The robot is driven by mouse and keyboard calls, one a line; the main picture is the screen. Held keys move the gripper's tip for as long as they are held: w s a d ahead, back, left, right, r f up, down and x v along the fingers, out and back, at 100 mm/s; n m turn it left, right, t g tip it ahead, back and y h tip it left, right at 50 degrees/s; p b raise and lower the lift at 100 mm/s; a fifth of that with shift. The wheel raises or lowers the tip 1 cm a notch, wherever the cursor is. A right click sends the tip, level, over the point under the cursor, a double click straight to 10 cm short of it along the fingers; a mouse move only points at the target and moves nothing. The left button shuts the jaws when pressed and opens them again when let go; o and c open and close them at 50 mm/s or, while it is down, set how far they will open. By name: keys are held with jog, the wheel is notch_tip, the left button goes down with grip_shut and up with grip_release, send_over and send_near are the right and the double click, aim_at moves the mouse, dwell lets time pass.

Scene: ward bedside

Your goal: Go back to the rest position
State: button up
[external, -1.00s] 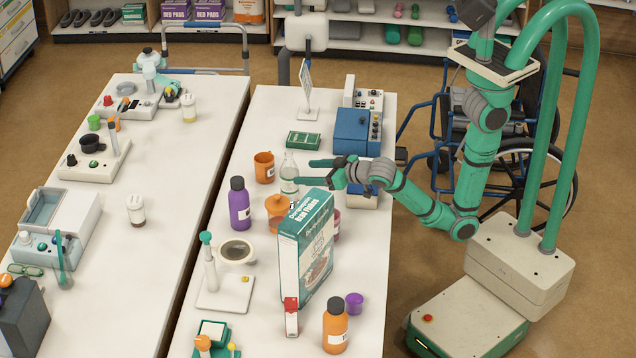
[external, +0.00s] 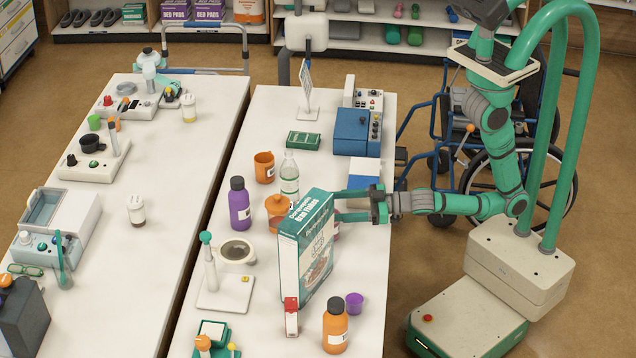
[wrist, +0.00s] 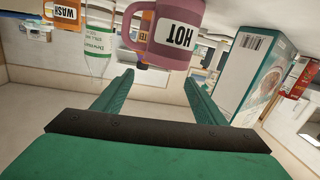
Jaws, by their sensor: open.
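My gripper (external: 340,205) is open and empty, level over the right edge of the right table (external: 262,135), just behind the bran flakes box (external: 306,250). It also shows in the wrist view (wrist: 159,82), its two green fingers spread apart. In the external view the mug is mostly hidden behind the box and gripper. The box also stands to the right in the wrist view (wrist: 245,80).
A clear bottle (external: 289,178), an orange cup (external: 264,167), a purple bottle (external: 239,205) and an orange pot (external: 279,212) stand left of my gripper. A blue device (external: 352,132) is behind. A wheelchair (external: 500,170) stands beyond my arm. Floor right of the table is partly free.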

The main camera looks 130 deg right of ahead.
jog(key=s+a+f+n+y, duration=0.1)
jog(key=a, duration=0.1)
jog(key=s+a+f+n+y, duration=0.1)
jog(key=a, duration=0.2)
jog(key=s+a+f+n, duration=0.1)
jog(key=a, duration=0.2)
jog(key=shift+s+a+t+y, duration=0.2)
jog(key=shift+t+y, duration=0.1)
jog(key=shift+y, duration=0.1)
jog(key=s+a+f+n+y, duration=0.35)
jog(key=s+a+y, duration=0.2)
jog(key=a, duration=0.25)
jog(key=s+a+t+y, duration=0.1)
jog(key=s+a, duration=0.3)
jog(key=s, duration=0.9)
jog(key=shift+f+y, duration=0.15)
jog(key=shift+y, duration=0.6)
